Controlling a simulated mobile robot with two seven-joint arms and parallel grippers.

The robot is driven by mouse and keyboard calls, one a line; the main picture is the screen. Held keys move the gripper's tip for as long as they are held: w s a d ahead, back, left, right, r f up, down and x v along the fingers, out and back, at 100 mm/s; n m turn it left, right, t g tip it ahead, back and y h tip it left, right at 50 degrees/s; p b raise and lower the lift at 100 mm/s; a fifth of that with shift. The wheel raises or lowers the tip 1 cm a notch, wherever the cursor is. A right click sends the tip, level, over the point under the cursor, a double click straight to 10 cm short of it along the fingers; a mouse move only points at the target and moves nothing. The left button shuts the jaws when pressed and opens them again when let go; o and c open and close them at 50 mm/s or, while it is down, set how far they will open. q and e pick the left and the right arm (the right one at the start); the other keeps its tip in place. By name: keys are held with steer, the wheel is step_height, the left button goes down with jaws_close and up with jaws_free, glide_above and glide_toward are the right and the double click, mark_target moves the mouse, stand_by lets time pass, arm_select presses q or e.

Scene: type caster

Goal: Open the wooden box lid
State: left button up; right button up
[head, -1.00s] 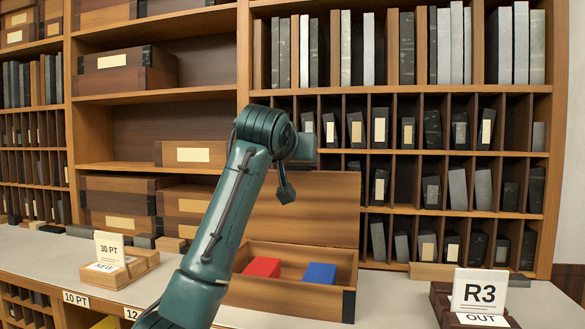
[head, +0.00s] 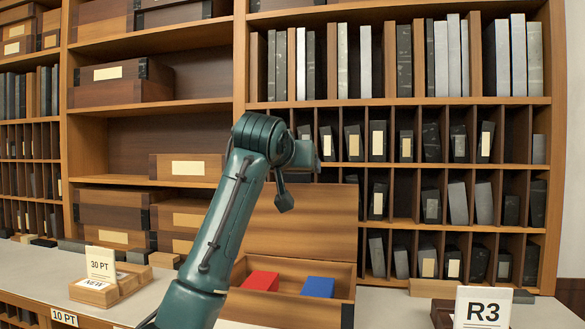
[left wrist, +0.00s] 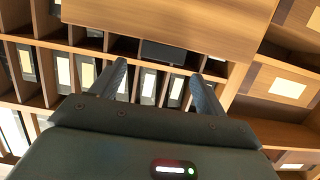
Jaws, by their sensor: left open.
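The wooden box (head: 257,305) stands on the counter, partly behind my left arm. Its lid (head: 318,215) is open and stands upright at the back of the box. A red block (head: 262,279) and a blue block (head: 318,287) show inside. My left gripper (head: 284,198) hangs in front of the lid, above the box interior; contact with the lid cannot be told. In the left wrist view its two fingers (left wrist: 157,75) are spread with nothing between them. A wooden panel (left wrist: 175,22), apparently the lid, lies beyond them. My right gripper is not in view.
The grey counter (head: 385,310) has clear room right of the box. An R3 sign (head: 483,308) stands at the right, and a wooden holder with a 30 PT card (head: 100,265) at the left. Shelves with boxes and slots (head: 400,105) fill the back.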

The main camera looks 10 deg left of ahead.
arm_select(q)
steer(key=shift+w+f, duration=0.1)
steer(key=shift+f, duration=0.1)
steer(key=b+v, duration=0.4)
steer(key=v, duration=0.9)
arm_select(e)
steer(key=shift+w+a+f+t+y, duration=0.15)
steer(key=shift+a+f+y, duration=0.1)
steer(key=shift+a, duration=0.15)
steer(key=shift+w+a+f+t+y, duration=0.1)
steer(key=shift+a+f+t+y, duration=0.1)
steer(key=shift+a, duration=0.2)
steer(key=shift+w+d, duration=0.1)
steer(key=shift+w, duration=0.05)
